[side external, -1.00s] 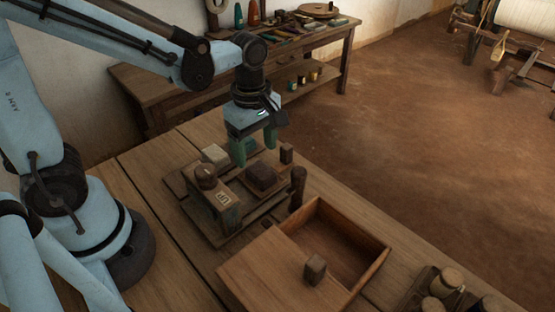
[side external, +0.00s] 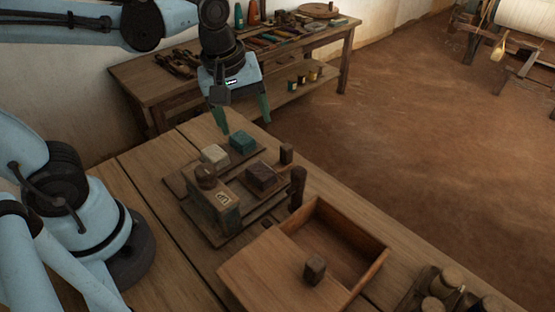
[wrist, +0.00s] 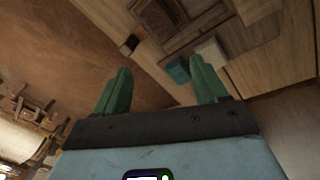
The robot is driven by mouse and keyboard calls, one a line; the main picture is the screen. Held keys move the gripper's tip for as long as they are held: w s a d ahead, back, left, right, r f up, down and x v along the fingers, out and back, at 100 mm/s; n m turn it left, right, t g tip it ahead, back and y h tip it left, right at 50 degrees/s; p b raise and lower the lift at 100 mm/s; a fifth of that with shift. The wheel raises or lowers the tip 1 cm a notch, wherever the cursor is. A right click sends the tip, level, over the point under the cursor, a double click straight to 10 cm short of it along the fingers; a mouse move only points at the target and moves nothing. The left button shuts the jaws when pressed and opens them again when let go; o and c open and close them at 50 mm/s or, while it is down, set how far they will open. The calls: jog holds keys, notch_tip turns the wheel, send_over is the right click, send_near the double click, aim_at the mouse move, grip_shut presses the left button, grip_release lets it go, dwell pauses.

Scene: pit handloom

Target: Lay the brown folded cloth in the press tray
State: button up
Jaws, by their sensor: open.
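A dark brown, block-like folded cloth (side external: 262,176) sits in the right part of a low wooden tray with raised strips (side external: 218,240) on the table. A teal folded cloth (side external: 243,142) and a whitish one (side external: 214,155) lie behind it. My gripper (side external: 244,113) is open and empty, above and behind the teal cloth, its green fingers spread wide. In the wrist view my gripper (wrist: 160,68) has nothing between its fingers; the teal cloth (wrist: 177,70) and whitish cloth (wrist: 210,50) show beyond. I cannot tell for sure which part is the press tray.
A knobbed, marked wooden block (side external: 213,207) stands at the tray's front left. Dark posts (side external: 297,187) stand at its right side. A wooden box (side external: 345,250) with a partly open lid is in front. Jars (side external: 440,285) stand at front right. A side bench (side external: 190,82) is behind.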

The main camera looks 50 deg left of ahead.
jog(key=a+m+t, duration=0.1)
jog(key=m, duration=0.3)
jog(key=s+m+t, duration=0.1)
jog(key=m+t, duration=0.1)
jog(key=m, duration=0.2)
jog(key=a+m+t, duration=0.1)
jog(key=m, duration=0.3)
jog(key=shift+s+a+f+t, duration=0.25)
jog(key=shift+a+f+t, duration=0.05)
jog(key=shift+f+t, duration=0.1)
